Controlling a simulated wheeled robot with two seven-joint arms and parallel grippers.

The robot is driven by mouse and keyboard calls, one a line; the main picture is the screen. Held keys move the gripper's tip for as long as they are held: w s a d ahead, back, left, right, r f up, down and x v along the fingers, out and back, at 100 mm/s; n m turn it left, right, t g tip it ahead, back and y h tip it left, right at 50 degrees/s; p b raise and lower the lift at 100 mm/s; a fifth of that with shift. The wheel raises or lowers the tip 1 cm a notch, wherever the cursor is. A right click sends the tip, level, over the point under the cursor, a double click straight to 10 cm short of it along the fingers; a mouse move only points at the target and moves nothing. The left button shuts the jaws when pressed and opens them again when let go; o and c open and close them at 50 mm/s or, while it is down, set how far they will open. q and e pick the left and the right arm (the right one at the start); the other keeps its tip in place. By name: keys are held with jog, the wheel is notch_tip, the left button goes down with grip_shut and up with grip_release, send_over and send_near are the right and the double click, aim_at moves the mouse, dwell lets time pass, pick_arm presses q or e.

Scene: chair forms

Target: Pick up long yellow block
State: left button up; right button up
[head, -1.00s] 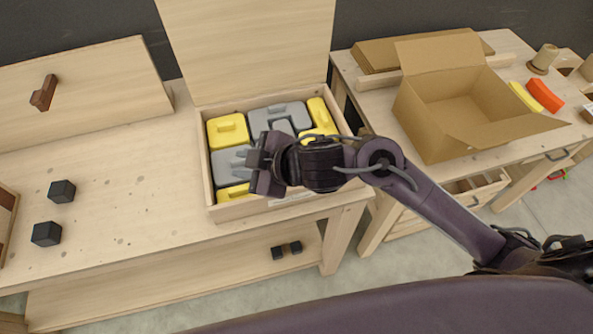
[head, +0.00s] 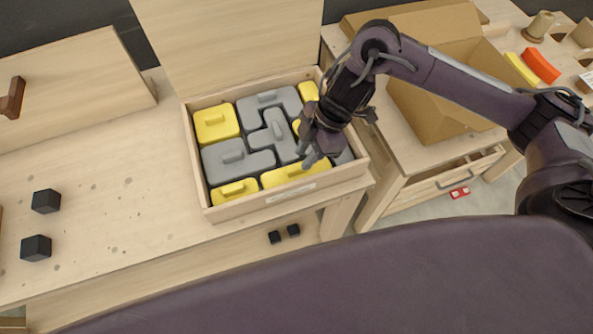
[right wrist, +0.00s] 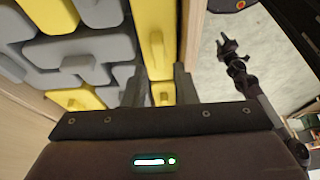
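The long yellow block (head: 295,172), with a raised handle, lies at the front of the wooden box, right of a smaller yellow block (head: 235,191). My right gripper (head: 308,158) points down over the box, close above the long block's rear edge. In the right wrist view the long yellow block (right wrist: 154,35) stretches away ahead of the two fingers (right wrist: 159,82), which are apart with nothing held. Whether they touch any block is hidden. A dark gripper, apparently my left one (right wrist: 228,45), shows small over the floor; its fingers are too small to judge.
The wooden box (head: 197,170) has raised walls and an upright lid (head: 230,40) behind. Grey blocks (head: 235,155) and other yellow blocks (head: 215,122) fill it tightly. An open cardboard box (head: 420,105) stands right. Two black cubes (head: 46,201) lie left on the table.

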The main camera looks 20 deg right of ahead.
aim_at(297, 167)
jog(key=x, duration=0.3)
jog(key=shift+w+a+f+p, duration=0.1)
jog(key=shift+f+p, duration=0.15)
jog(key=shift+p, duration=0.05)
pick_arm(q)
jog(key=shift+w+d+r, duration=0.1)
jog(key=shift+w+r, duration=0.15)
jog(key=shift+r, duration=0.4)
pick_arm(e)
grip_shut()
pick_arm(q)
jog(key=shift+w, duration=0.1)
pick_arm(e)
jog(key=shift+r, duration=0.1)
jog(key=shift+w+r, duration=0.1)
jog(key=shift+r, duration=0.4)
pick_arm(q)
jog(key=shift+r+p, duration=0.55)
pick_arm(e)
notch_tip(297, 167, up, 19)
